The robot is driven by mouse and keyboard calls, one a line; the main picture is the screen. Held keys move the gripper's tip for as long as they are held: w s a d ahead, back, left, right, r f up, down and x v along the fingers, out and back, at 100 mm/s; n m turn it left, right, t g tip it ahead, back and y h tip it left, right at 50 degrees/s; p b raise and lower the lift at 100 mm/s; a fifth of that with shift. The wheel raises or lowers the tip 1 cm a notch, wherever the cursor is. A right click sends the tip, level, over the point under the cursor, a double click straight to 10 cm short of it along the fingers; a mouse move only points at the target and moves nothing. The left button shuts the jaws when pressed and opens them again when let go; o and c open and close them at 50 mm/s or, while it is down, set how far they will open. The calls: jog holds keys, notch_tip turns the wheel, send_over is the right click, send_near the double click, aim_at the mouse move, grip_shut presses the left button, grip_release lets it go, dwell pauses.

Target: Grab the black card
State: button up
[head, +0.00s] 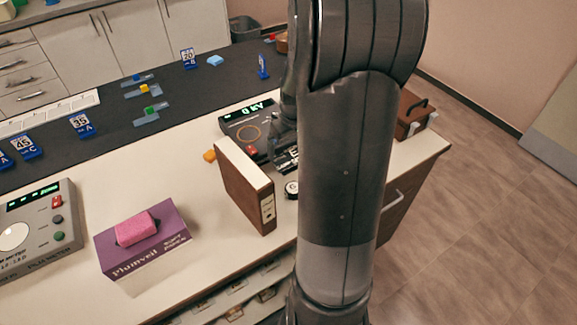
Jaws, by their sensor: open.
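My arm fills the middle of the head view and hides part of the counter behind it. The dark end of my gripper (283,146) shows just left of the arm, pointing down over the counter. Its fingers are small and partly hidden, but it appears open with nothing in it. A flat black piece with white markings (286,161), possibly the black card, lies just below the gripper, partly hidden by the arm. I cannot tell whether they touch.
A brown-and-white binder box (247,187) stands close in front. A black device with a green display (246,122) is behind it. A purple box (143,240) bears a pink sponge (135,228). A grey meter (40,228) is at left. A brown case (411,112) stands right of my arm.

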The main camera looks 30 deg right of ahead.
aim_at(289, 159)
jog(key=shift+w+d+f, duration=0.1)
jog(key=shift+w+f, duration=0.1)
jog(key=shift+f, duration=1.1)
jog(key=shift+w+f, duration=0.2)
jog(key=shift+f, duration=1.15)
jog(key=shift+w+d+f, duration=0.1)
jog(key=shift+w+f, duration=0.1)
jog(key=shift+f, duration=1.1)
jog(key=c, duration=0.8)
